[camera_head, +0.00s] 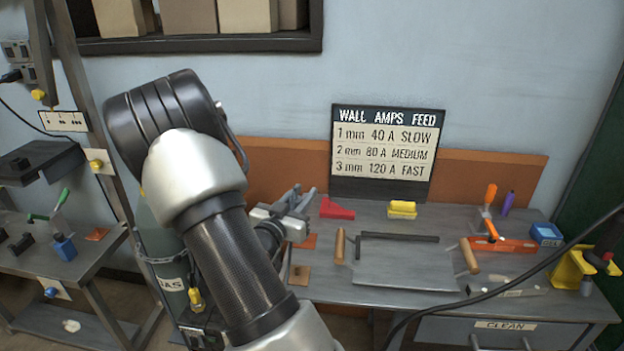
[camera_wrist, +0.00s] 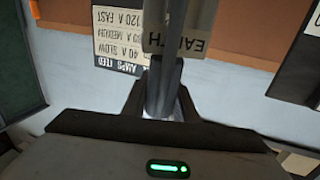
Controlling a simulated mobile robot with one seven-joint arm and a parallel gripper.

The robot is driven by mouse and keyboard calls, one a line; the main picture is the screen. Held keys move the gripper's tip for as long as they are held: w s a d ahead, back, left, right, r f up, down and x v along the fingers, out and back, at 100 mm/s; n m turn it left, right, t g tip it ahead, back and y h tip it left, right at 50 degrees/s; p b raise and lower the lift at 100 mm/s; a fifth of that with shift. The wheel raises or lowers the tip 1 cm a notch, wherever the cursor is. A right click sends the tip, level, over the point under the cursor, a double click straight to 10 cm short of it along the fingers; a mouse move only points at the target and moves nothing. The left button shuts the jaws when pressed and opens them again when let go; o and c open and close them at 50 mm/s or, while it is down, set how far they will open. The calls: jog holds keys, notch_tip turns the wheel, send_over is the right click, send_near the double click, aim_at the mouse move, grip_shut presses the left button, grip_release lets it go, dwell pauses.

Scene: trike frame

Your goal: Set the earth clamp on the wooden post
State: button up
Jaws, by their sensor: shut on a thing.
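My gripper (camera_head: 268,222) is over the left end of the workbench in the head view, partly hidden by my arm. It is shut on the grey earth clamp (camera_head: 293,201), whose jaws and handles stick out up and to the right, above the bench. In the wrist view my gripper (camera_wrist: 164,92) has its fingers together, with grey metal beyond them. A brownish plate lettered EARTH (camera_wrist: 178,40) shows upside down just past the fingertips; I cannot tell what it belongs to. I cannot make out the wooden post for certain; my arm hides part of the bench.
The workbench (camera_head: 570,305) holds a red block (camera_head: 337,209), a yellow block (camera_head: 402,209), a metal tray with wooden handles (camera_head: 405,268) and a clamp with an orange handle (camera_head: 489,205). A black cable (camera_head: 520,272) crosses the right front. A gas cylinder (camera_head: 170,270) stands left.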

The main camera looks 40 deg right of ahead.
jog(key=shift+s+a+f+m+g+h, duration=0.2)
jog(key=shift+s+a+m+g, duration=0.1)
jog(key=shift+s+a+g, duration=0.25)
jog(key=shift+s+a+f+m+g+h, duration=0.1)
jog(key=shift+s+a+f+m+g, duration=0.15)
jog(key=shift+s+a, duration=0.35)
jog(key=shift+d+f+b, duration=0.15)
jog(key=shift+f+b, duration=3.3)
jog(key=shift+f, duration=1.05)
jog(key=shift+f+b, duration=0.45)
jog(key=o, duration=1.1)
jog(key=shift+s, duration=0.1)
jog(key=p+v, duration=0.2)
jog(key=v, duration=1.5)
jog(key=shift+s+a, duration=0.1)
jog(key=shift+a, duration=0.1)
